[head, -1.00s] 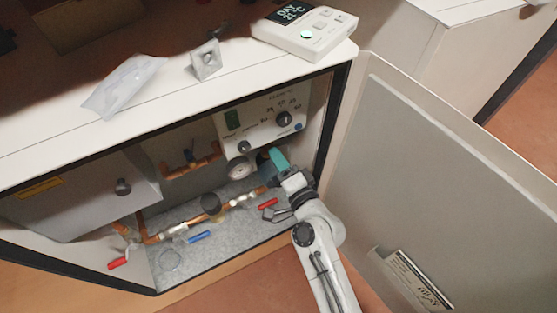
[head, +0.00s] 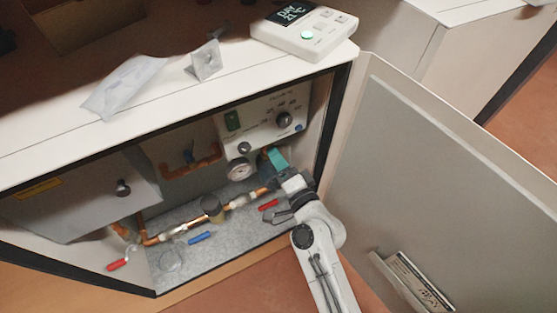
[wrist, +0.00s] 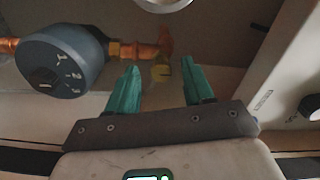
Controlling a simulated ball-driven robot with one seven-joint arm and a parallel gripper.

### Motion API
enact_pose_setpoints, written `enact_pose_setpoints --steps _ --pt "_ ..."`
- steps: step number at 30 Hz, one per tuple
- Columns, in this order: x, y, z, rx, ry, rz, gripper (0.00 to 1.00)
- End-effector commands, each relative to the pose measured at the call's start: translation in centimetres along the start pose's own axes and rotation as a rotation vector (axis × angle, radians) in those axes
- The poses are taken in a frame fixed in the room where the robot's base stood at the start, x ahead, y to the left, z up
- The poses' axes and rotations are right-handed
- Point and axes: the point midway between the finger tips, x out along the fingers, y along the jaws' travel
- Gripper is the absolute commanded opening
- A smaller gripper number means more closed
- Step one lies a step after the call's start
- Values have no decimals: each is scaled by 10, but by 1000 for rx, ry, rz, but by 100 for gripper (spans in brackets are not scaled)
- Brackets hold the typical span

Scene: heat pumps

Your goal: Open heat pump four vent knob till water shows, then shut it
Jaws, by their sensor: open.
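The open heat pump cabinet (head: 335,105) shows in the head view, with my arm reaching into its right side. My gripper (wrist: 161,63) has teal fingers spread apart with nothing held. A dark blue-grey round dial (wrist: 62,62) with numbers sits left of the fingers. In the head view my gripper (head: 276,160) is beside the pressure gauge (head: 239,170) and below the control panel (head: 262,122). No number four label is legible.
Copper pipes with a red lever (head: 268,204), a blue lever (head: 202,237) and another red lever (head: 118,264) run low in the cabinet. The open door (head: 450,170) stands right of my arm. A thermostat (head: 304,32) and a clear bag (head: 124,86) lie on top.

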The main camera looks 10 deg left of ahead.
Motion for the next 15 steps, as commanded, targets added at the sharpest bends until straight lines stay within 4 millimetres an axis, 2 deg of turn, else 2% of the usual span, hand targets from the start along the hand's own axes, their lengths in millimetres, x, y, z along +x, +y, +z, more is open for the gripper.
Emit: enact_pose_setpoints --steps 5,8,15 --pt "-2 0 0 1 1 0 52" --pt "-11 1 0 2 2 0 52" --pt "-54 2 0 1 1 1 52"
